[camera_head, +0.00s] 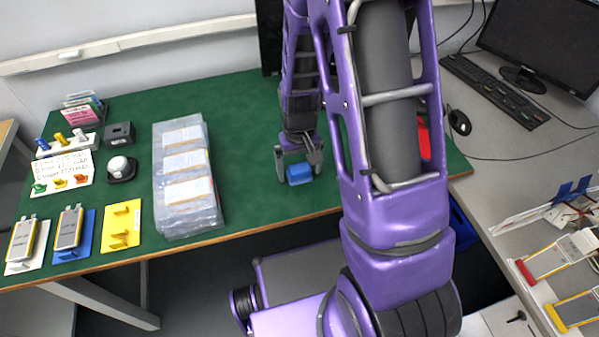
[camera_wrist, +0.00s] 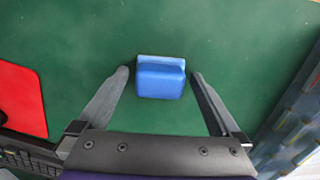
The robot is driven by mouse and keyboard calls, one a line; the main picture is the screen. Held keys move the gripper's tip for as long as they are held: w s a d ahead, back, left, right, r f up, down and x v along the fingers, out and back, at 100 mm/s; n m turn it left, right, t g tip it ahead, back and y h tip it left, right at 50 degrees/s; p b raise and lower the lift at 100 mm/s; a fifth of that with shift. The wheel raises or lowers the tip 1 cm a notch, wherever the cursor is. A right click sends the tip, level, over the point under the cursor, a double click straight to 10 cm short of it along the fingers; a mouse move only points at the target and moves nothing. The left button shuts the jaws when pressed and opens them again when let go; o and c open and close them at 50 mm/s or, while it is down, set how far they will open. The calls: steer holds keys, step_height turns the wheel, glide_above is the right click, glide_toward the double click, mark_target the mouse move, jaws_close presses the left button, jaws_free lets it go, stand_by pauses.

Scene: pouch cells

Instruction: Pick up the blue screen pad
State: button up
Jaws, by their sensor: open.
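The blue screen pad (camera_head: 299,173) is a small blue block lying on the green table mat, near the table's front edge. In the wrist view the pad (camera_wrist: 160,78) sits upper centre, just beyond the fingertips and roughly midway between them. My gripper (camera_head: 298,163) is directly above and around the pad in the head view, pointing down. In the wrist view my gripper (camera_wrist: 160,75) is open, with one finger on each side and green mat visible between each finger and the pad. Nothing is held.
A red item (camera_wrist: 22,98) lies left in the wrist view. Clear plastic packs (camera_head: 186,215) stand left of my gripper in the head view. Cells on coloured plates (camera_head: 86,243), a yellow plate (camera_head: 133,228) and small holders fill the table's left. Green mat (camera_head: 250,190) is free around the pad.

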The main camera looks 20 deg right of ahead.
mark_target(299, 167)
steer(key=shift+c, duration=0.3)
steer(key=c, duration=1.2)
steer(key=shift+r, duration=0.15)
steer(key=shift+c, duration=0.2)
step_height(299, 167, up, 10)
steer(key=shift+f+p, duration=0.1)
steer(key=shift+p, duration=0.55)
